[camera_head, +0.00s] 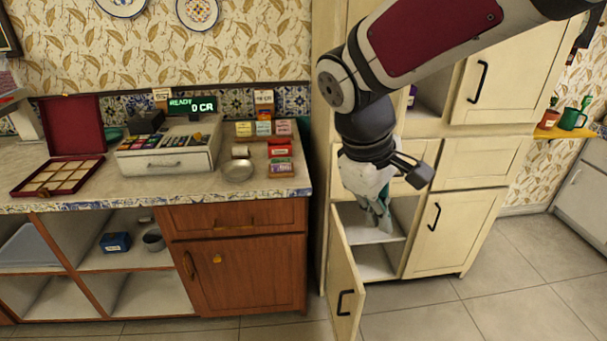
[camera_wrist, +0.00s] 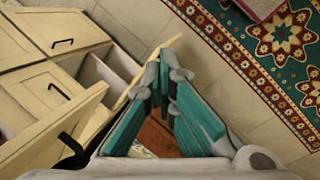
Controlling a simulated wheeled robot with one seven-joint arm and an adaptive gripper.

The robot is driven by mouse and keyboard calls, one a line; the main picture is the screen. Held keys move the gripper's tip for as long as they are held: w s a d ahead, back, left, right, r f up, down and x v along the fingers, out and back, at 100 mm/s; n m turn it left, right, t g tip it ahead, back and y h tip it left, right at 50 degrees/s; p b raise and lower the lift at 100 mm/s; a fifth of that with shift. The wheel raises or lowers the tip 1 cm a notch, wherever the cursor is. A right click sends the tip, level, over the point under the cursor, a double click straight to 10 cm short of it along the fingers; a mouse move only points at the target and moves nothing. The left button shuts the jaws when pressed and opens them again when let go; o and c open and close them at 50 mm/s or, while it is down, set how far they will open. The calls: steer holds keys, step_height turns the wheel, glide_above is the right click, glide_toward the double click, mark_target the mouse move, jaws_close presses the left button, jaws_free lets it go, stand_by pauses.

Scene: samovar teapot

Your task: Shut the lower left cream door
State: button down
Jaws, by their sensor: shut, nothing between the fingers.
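The lower left cream door (camera_head: 345,285) stands open, swung out toward the front, with a black handle (camera_head: 343,302) on its outer face. Behind it the lower compartment (camera_head: 375,262) shows an inner shelf and looks empty. My gripper (camera_head: 378,220) points down in front of this opening, on the right, inner side of the door. Its fingers are shut with nothing between them. In the wrist view the teal fingertips (camera_wrist: 163,68) meet close beside a pale cream edge, likely the door's; I cannot tell if they touch it.
The closed lower right cream door (camera_head: 450,232) stands right of the opening. A wooden counter cabinet (camera_head: 240,270) is close on the left, carrying a cash register (camera_head: 170,150). Tiled floor (camera_head: 430,315) is clear in front. A patterned rug (camera_wrist: 270,50) lies beyond in the wrist view.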

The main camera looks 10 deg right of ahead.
steer(key=w+a+f+n+h+b, duration=0.25)
steer(key=w+f+n+b, duration=0.2)
steer(key=f, duration=0.65)
steer(key=w+a+f+n+h+b, duration=0.1)
steer(key=w+a+f+n+b, duration=0.4)
steer(key=f, duration=0.7)
steer(key=w+a+f+n+h+b, duration=0.1)
steer(key=w+a+f+h+b, duration=0.1)
steer(key=w+f, duration=0.65)
steer(key=b, duration=0.2)
glide_toward(356, 290)
step_height(356, 290, down, 3)
steer(key=a, duration=0.1)
steer(key=shift+g, duration=0.4)
steer(key=shift+w+d+f, duration=0.1)
steer(key=shift+w+d, duration=0.05)
steer(key=shift+d, duration=0.9)
steer(key=shift+w+d+f, duration=0.1)
steer(key=shift+w+d, duration=0.05)
steer(key=shift+d, duration=0.9)
